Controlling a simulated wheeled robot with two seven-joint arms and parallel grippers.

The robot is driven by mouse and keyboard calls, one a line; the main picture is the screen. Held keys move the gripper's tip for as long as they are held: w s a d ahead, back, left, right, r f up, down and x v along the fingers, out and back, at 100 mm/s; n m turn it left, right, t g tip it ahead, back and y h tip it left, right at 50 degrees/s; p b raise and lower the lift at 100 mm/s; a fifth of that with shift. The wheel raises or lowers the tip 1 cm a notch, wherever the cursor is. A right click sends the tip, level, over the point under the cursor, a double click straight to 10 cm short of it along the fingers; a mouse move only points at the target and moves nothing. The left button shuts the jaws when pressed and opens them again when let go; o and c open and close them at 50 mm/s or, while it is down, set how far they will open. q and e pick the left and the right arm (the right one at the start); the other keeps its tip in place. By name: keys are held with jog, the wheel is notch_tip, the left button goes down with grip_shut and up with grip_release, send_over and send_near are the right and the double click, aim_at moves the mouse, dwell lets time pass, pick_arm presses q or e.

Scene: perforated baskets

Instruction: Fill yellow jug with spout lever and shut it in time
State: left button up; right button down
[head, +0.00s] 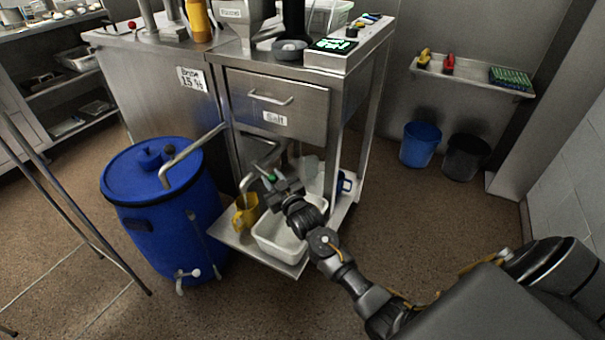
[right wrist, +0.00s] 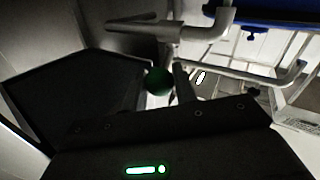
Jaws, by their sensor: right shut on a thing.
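The yellow jug (head: 245,214) stands upright on the low metal shelf of the steel cabinet, below the end of the bent metal spout (head: 246,182). I cannot see into the jug, and no stream shows clearly. My right gripper (head: 274,182) is at the spout, just right of and above the jug. It is shut on the spout lever, whose green knob (right wrist: 157,82) shows at the fingers in the right wrist view. The spout pipe (right wrist: 175,30) crosses the top of that view. My left gripper is out of view.
A white bin (head: 259,236) sits right of the jug on the shelf, under my right arm. A blue barrel (head: 150,190) with a tap stands at the left. A blue bucket (head: 420,145) and a black bucket (head: 465,157) stand by the back wall. The right floor is clear.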

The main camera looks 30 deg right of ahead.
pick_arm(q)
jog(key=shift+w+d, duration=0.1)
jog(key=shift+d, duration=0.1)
pick_arm(e)
jog(key=shift+s+a+f+h, duration=0.1)
jog(key=shift+a+f+h, duration=0.05)
jog(key=shift+a+h, duration=0.15)
jog(key=c, duration=1.1)
grip_release()
jog(key=shift+c, duration=0.2)
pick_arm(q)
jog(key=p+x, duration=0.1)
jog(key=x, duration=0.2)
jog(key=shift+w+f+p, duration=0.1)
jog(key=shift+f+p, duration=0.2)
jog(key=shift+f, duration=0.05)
pick_arm(e)
jog(key=s, duration=1)
jog(key=shift+s+a, duration=0.1)
jog(key=shift+s, duration=0.25)
